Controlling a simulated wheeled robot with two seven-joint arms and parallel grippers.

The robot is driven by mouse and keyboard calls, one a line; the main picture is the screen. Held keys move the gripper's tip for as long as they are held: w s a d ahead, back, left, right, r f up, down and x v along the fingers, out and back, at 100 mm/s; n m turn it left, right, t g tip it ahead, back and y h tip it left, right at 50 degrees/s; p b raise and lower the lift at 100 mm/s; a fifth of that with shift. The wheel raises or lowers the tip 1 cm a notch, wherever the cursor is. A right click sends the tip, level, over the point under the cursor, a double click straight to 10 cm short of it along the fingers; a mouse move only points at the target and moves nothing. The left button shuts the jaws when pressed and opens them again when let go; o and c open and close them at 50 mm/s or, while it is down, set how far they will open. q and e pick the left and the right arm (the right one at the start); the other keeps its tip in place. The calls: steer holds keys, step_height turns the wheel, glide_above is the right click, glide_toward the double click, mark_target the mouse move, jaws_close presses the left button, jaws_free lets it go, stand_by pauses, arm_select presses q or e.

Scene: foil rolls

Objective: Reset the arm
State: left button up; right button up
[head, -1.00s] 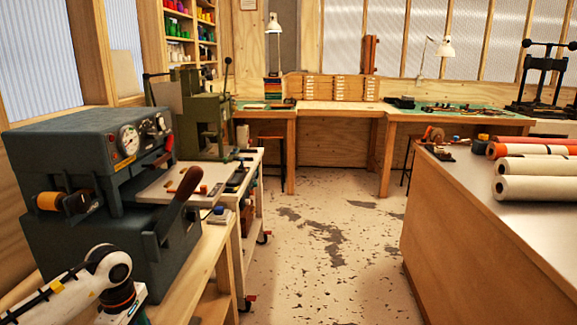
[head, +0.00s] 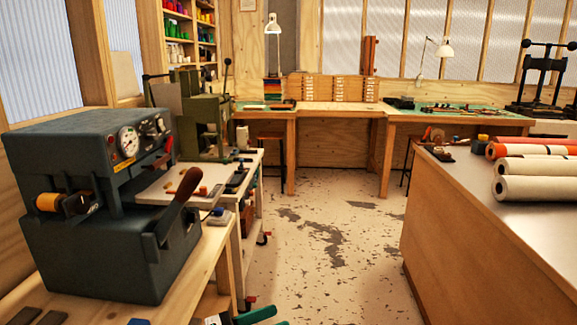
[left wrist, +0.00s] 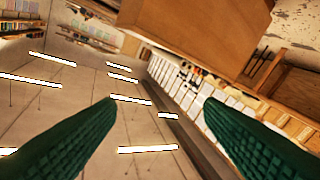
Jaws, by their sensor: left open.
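My left gripper (head: 262,316) shows only in part at the bottom edge of the head view, with green fingertips beside the front end of the left bench. In the left wrist view its two green ribbed fingers (left wrist: 161,100) are spread wide with nothing between them. That view is tilted and looks at ceiling lights and the workshop. My right gripper is in no view. The dark grey press (head: 105,205) stands on the left bench with a gold foil roll (head: 47,202) on its side.
A wooden bench (head: 195,275) carries the press; small dark pieces lie at its front. A green machine (head: 205,125) stands behind. On the right, a large counter (head: 470,215) holds white and orange rolls (head: 540,187). The floor (head: 325,250) between is clear.

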arm_select(q)
steer(key=w+a+n+t+y, duration=0.1)
steer(key=a+n+t+y, duration=0.45)
steer(key=n, duration=0.75)
steer(key=a+n+t+y, duration=0.5)
steer(key=n+t+y, duration=0.2)
steer(key=n, duration=0.5)
steer(key=s+a+f+n+g+y, duration=0.3)
steer(key=f+n, duration=0.3)
steer(key=s+a+f+n+g+y, duration=0.3)
steer(key=s+a+f+n+g, duration=0.1)
steer(key=f+n, duration=0.15)
steer(key=s+f+n+g+h, duration=0.1)
steer(key=s+f+n+g, duration=0.3)
steer(key=s, duration=0.5)
steer(key=s+f+n+g, duration=0.2)
steer(key=s+f+g, duration=0.35)
steer(key=s, duration=0.25)
step_height(320, 180, down, 27)
steer(key=s+g, duration=0.1)
steer(key=s, duration=0.1)
steer(key=s+a+f+g, duration=0.1)
steer(key=s+a+f, duration=0.1)
steer(key=s+f, duration=1.3)
steer(key=shift+s+p, duration=0.4)
steer(key=shift+s, duration=0.2)
